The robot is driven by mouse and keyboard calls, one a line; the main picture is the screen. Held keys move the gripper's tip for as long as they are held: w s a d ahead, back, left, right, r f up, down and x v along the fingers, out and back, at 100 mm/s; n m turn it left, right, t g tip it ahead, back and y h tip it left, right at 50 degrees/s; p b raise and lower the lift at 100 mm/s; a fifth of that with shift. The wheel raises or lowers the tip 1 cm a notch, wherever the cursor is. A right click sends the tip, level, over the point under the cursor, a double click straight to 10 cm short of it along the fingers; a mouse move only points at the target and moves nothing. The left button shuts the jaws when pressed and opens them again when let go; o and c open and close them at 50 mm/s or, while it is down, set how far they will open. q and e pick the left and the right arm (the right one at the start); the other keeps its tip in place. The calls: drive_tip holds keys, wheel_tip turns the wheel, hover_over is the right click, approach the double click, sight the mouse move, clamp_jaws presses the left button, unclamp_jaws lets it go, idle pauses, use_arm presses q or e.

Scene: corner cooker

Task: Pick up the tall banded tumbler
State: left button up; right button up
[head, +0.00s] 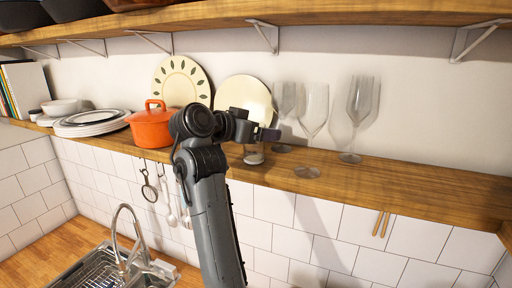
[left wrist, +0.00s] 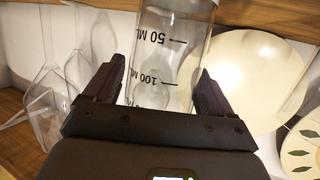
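The tall tumbler is a clear glass cylinder (left wrist: 172,50) with dark measuring marks, 50 ML and 100 ML, in the left wrist view. In the head view only its lower part (head: 254,156) shows on the wooden shelf; the rest is hidden behind my gripper. My left gripper (head: 262,133) is at the tumbler, above the shelf. In the left wrist view its two fingers (left wrist: 160,78) are spread on either side of the glass. A gap shows at the left finger; the right finger looks close to the glass. My right gripper is not in view.
Stemmed glasses (head: 313,108) stand right of the tumbler on the shelf (head: 420,188). A cream plate (head: 243,92) leans behind the gripper. An orange pot (head: 152,128) and stacked plates (head: 92,122) are to the left. An upper shelf (head: 350,12) runs overhead. The shelf's right end is clear.

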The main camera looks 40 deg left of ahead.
use_arm(q)
drive_tip(key=c, duration=1)
drive_tip(key=shift+r, duration=0.2)
